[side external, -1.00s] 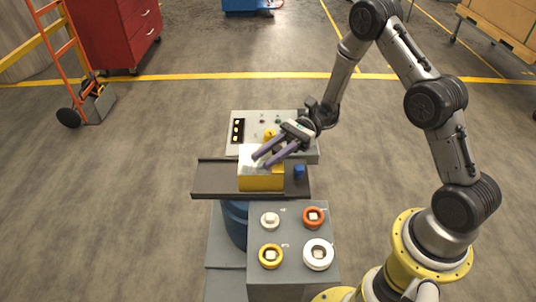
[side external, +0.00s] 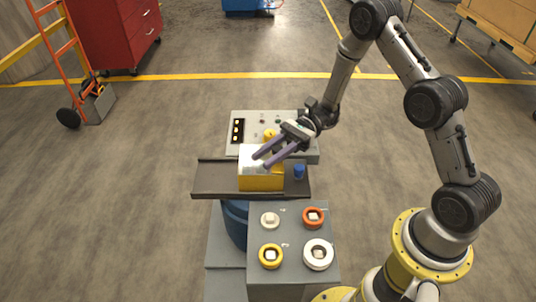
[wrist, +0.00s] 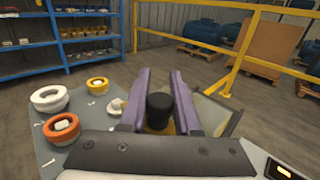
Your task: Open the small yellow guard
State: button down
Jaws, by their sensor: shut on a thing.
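The small yellow guard (side external: 261,183) is a box with a yellow front and a pale top, on a dark tray. My gripper (side external: 264,160) reaches over its top from the upper right, with two purple fingers. In the wrist view, the fingers (wrist: 160,74) stand on either side of a black knob (wrist: 160,105) with yellow showing beneath it. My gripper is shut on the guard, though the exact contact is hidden. From these views I cannot tell whether the guard has lifted.
The dark tray (side external: 214,178) extends left of the guard. A blue knob (side external: 299,172) stands close on its right. A grey console (side external: 252,122) with yellow lights lies behind. A grey panel (side external: 291,231) with several ringed buttons is in front.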

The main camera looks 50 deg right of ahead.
jog(key=w+a, duration=0.7)
jog(key=shift+w+a, duration=0.25)
jog(key=shift+w, duration=0.05)
jog(key=c, duration=0.6)
grip_release()
jog(key=d, duration=1.4)
jog(key=shift+s, duration=0.1)
jog(key=shift+a, duration=0.1)
